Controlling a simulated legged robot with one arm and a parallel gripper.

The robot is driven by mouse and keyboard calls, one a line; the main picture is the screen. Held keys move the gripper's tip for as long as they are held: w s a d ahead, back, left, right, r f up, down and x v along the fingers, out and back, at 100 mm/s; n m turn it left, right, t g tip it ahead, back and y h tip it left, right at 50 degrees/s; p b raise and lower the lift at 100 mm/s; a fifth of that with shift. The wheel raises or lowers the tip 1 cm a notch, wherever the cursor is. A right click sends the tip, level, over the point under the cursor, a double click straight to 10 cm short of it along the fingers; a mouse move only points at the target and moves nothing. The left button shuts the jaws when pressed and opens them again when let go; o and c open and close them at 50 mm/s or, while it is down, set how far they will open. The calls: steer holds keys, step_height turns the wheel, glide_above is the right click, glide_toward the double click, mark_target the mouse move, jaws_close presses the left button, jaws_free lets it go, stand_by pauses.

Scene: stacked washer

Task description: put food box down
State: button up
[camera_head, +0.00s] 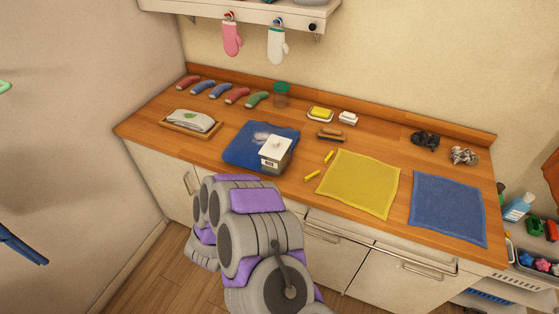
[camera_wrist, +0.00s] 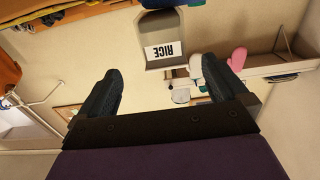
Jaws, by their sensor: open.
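In the wrist view the box (camera_wrist: 167,27) appears upside down with a white RICE label, beyond the fingertips. My gripper (camera_wrist: 160,78) is open, with nothing between its two dark fingers and a gap to the box. In the head view my gripper is hidden behind my own arm, which is in front of the counter below the box.
The wooden counter (camera_head: 345,137) also holds a yellow cloth (camera_head: 360,184), a blue cloth (camera_head: 447,208), yellow sticks (camera_head: 312,175), a tray with a folded towel (camera_head: 190,122) and soap dishes (camera_head: 320,114). Mitts (camera_head: 277,46) hang above. Cabinet doors (camera_head: 390,277) lie below.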

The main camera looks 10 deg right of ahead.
mark_target(275, 147)
steer(key=b+x, duration=0.1)
steer(key=x, duration=0.8)
steer(key=shift+w+d, duration=0.15)
steer(key=shift+w, duration=0.05)
steer(key=shift+r+b+x, duration=0.15)
steer(key=shift+b+x, duration=0.3)
steer(key=shift+x, duration=1.15)
steer(key=shift+r+b+x, duration=0.15)
steer(key=shift+b+x, duration=0.25)
steer(key=shift+x, duration=1.25)
steer(key=shift+w+a, duration=0.1)
steer(key=shift+a, duration=0.1)
steer(key=c, duration=1.2)
steer(key=shift+r, duration=0.1)
steer(key=shift+r, duration=0.1)
step_height(275, 147, up, 4)
steer(key=shift+p, duration=0.8)
steer(key=s, duration=1.6)
steer(key=w+r+n+t+y, duration=0.1)
steer(key=w+r+n+y, duration=0.1)
steer(key=r, duration=0.7)
steer(key=w+r+n+t+y, duration=0.1)
steer(key=w+r+y, duration=0.2)
steer(key=r, duration=0.7)
steer(key=shift+w+a+n+t+p, duration=0.3)
steer(key=shift+w+n+p, duration=0.1)
steer(key=shift+w, duration=0.4)
